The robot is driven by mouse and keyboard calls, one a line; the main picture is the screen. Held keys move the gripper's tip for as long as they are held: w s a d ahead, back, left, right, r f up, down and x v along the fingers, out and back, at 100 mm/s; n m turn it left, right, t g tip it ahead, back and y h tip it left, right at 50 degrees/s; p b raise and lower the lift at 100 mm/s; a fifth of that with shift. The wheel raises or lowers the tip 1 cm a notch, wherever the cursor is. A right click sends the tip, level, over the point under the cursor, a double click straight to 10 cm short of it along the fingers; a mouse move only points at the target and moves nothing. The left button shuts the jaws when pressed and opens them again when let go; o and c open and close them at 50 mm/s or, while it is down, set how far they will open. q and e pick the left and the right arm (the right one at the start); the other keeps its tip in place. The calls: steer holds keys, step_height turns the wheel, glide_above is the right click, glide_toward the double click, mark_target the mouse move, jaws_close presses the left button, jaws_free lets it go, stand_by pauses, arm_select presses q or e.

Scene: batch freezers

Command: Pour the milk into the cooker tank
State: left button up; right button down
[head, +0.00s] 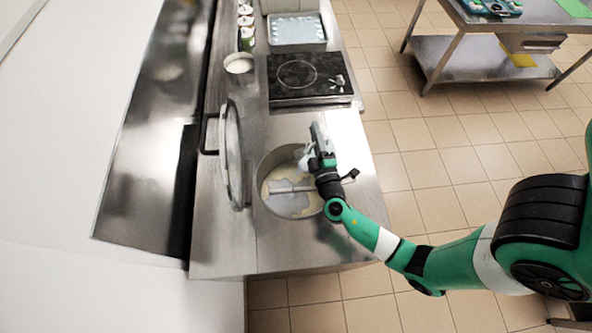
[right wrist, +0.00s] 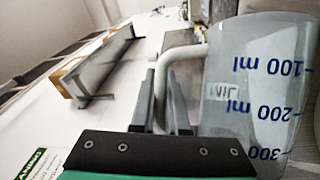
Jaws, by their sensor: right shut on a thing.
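The cooker tank (head: 272,167) is a round steel vessel set in the counter, with a mixing bar (head: 290,189) and pale liquid (head: 287,205) inside. Its round lid (head: 233,155) stands open on the left. My right gripper (head: 318,145) is over the tank's right rear rim, shut on the handle of a clear measuring jug. The jug (head: 303,158) is small and partly hidden in the head view. In the right wrist view the jug (right wrist: 250,80) shows blue millilitre marks upside down, and its handle (right wrist: 185,52) runs to the fingers (right wrist: 164,100). No milk can be made out in it.
A black hob (head: 300,75) lies on the counter behind the tank. A white bowl (head: 239,63), several small tubs (head: 246,25) and a grey tray (head: 297,30) stand farther back. A steel table (head: 470,60) is at the back right. The floor between is clear.

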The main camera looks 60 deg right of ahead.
steer(key=shift+w+a+r+n+t+b, duration=0.2)
steer(key=shift+n+t+b, duration=0.1)
steer(key=shift+n, duration=0.2)
steer(key=shift+w+a+r+n+t+b, duration=0.35)
steer(key=shift+a+n+b, duration=0.15)
steer(key=shift+n, duration=0.2)
stand_by(0.4)
